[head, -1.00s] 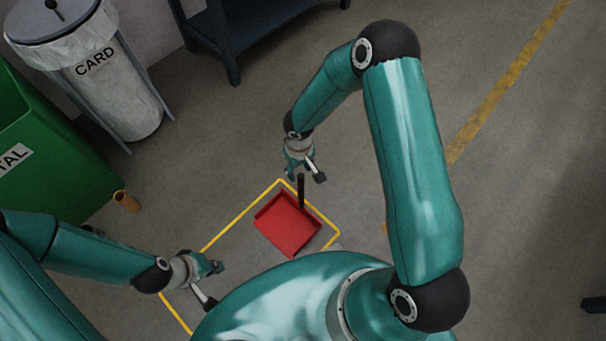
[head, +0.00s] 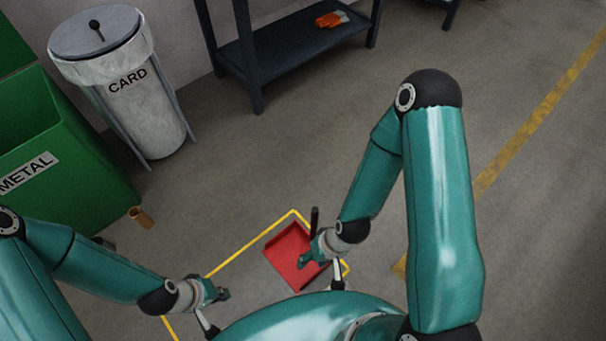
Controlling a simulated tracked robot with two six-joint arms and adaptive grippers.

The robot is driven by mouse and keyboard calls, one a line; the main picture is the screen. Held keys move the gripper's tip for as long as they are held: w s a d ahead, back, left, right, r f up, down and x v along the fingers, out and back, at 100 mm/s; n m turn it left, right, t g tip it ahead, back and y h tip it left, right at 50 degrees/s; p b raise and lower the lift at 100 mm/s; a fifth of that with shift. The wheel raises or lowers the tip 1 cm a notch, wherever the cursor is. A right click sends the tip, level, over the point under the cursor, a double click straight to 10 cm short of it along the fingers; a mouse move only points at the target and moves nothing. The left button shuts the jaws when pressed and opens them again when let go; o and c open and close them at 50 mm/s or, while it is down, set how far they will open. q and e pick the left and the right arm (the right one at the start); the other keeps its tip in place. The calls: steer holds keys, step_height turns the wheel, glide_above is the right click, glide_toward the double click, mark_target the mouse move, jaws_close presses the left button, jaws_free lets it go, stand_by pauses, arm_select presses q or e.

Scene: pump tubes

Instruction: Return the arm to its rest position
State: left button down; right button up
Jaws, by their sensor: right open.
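My right arm (head: 442,200) comes up from the bottom right, bends at the elbow and reaches down. Its gripper (head: 321,274) is open and empty, with its fingers apart over the right part of a red dustpan (head: 284,258). The dustpan lies in a yellow floor outline, its dark handle upright behind the gripper. I cannot tell whether the gripper touches the pan. My left gripper (head: 217,312) is low at the left, over the outline's left side. Its fingers stand apart with nothing between them. My own body hides the near floor.
A green METAL bin (head: 75,165) and a CARD bin (head: 140,110) stand at the left. A short copper-coloured tube (head: 141,217) is on the floor by the green bin. A dark shelf (head: 290,52) with orange gloves (head: 331,19) stands behind. The middle floor is clear.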

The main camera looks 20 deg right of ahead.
step_height(320, 180, up, 23)
steer(key=p, duration=2.2)
steer(key=shift+s, duration=0.15)
steer(key=shift+c, duration=0.3)
